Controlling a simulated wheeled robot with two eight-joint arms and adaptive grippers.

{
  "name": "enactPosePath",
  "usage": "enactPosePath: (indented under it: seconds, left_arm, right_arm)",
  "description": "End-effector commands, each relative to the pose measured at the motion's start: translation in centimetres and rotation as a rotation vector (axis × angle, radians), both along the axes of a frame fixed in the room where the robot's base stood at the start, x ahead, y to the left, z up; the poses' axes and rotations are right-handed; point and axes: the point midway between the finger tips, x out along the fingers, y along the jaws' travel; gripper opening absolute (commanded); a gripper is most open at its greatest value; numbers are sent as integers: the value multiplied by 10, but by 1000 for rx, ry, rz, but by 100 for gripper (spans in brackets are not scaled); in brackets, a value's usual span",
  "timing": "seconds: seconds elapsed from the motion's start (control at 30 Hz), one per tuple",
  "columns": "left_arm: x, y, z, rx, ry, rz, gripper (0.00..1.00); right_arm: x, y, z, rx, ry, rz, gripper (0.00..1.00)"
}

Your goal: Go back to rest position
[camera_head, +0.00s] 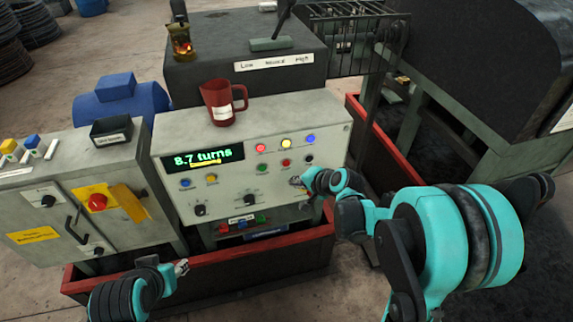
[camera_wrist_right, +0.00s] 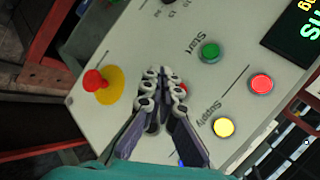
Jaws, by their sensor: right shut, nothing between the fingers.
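My right gripper (camera_head: 298,182) is in front of the right part of the grey console (camera_head: 335,115). In the right wrist view its fingertips (camera_wrist_right: 163,78) are together with nothing between them, over the panel face. I cannot tell whether they touch it. My left gripper (camera_head: 182,267) is low at the left, in front of the red-rimmed base, and looks empty; its fingers are too small to read. The right wrist view shows a red mushroom button (camera_wrist_right: 95,80) on a yellow disc, a green button (camera_wrist_right: 209,51) by the word Start, and a yellow lamp (camera_wrist_right: 223,127) by Supply.
The console display (camera_head: 205,157) reads 8.7 turns. A red mug (camera_head: 217,102) stands on the console top. A grey cabinet (camera_head: 70,160) with a red knob (camera_head: 97,202) stands at left. A red-rimmed trough (camera_head: 215,262) runs below. A dark drum machine (camera_head: 480,50) stands at right.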

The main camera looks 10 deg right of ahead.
Motion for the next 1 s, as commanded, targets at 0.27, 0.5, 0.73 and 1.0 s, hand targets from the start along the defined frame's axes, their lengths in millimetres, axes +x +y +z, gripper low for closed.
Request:
enactPosePath:
  seconds: [0.27,0.5,0.73,1.0]
  left_arm:
    - [0,0,0,0,0,0,40]
    - [0,0,0,0,0,0,40]
    - [0,0,0,0,0,0,40]
    - [0,0,0,0,0,0,40]
  right_arm:
    - [0,0,0,0,0,0,0]
    - [-16,5,13,-67,-1,41,0]
    - [-86,16,49,-340,-5,214,0]
    - [-180,13,67,-686,-8,447,0]
